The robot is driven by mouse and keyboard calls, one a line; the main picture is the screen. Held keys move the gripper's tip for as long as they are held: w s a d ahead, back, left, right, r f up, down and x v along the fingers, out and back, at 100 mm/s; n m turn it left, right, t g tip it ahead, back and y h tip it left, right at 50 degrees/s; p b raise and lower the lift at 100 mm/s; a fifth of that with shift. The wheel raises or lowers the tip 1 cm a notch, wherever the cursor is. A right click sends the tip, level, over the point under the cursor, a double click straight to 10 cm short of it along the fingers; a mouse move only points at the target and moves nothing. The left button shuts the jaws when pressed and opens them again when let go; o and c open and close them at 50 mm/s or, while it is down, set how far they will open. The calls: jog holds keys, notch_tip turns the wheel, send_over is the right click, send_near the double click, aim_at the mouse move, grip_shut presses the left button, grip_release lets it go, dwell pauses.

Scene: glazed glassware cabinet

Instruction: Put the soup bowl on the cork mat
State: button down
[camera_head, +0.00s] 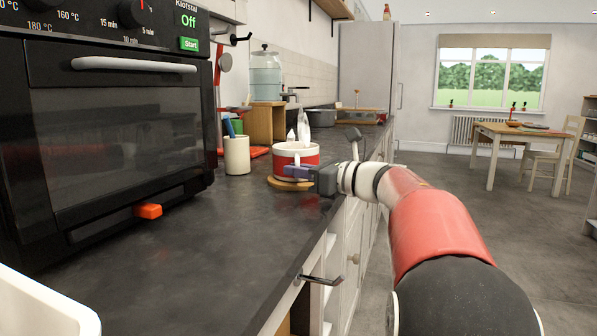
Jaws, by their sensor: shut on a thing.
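The soup bowl (296,155), red with white bands, is at the counter's right side, near the front edge. The round cork mat (275,182) shows as a brown rim directly below it. The bowl looks upright and over the mat; I cannot tell whether its base touches it. My gripper (299,171) reaches in from the right, low across the bowl's near side, and is shut on the bowl. The fingers hide part of the bowl's wall and part of the mat. White pointed shapes show above the bowl's rim; I cannot tell what they are.
A white cup (237,156) with pens stands left of the bowl. A black oven (110,120) fills the left, with an orange block (148,211) at its front. A glass jar (265,75) on a wooden stand is behind. The near countertop (215,245) is clear.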

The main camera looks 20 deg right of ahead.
jog(key=c, duration=1.5)
grip_release()
jog(key=b+v, duration=0.2)
jog(key=v, duration=1)
